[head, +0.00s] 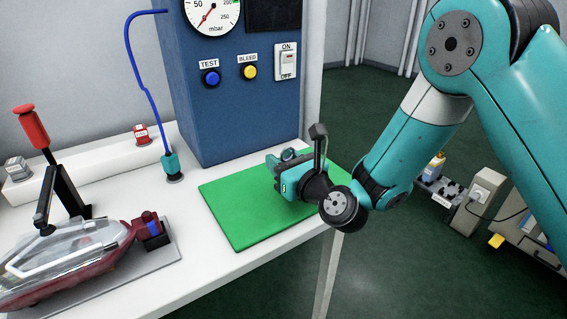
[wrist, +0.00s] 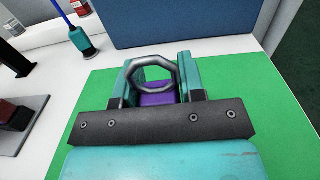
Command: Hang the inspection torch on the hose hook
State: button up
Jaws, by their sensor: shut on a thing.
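My gripper (head: 283,178) is low over the green mat (head: 232,220) on the bench. In the wrist view its teal fingers (wrist: 158,85) are shut on a purple thing (wrist: 158,99) with a grey ring (wrist: 152,61), which I take to be the inspection torch. Most of its body is hidden between the fingers. I cannot tell whether the torch touches the mat. I cannot make out a hose hook; a blue hose (head: 134,62) runs up to the cabinet's upper left.
The blue cabinet (head: 220,110) with gauge, buttons and switch stands behind the mat. The hose's teal end fitting (head: 171,165) stands on the bench to its left. A tail lamp (head: 75,262) in a fixture with a red-handled clamp (head: 32,125) is at the left.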

notch_tip(320, 180, up, 20)
jog(key=p, duration=1.6)
jog(key=shift+f, duration=0.25)
jog(key=shift+a, duration=0.15)
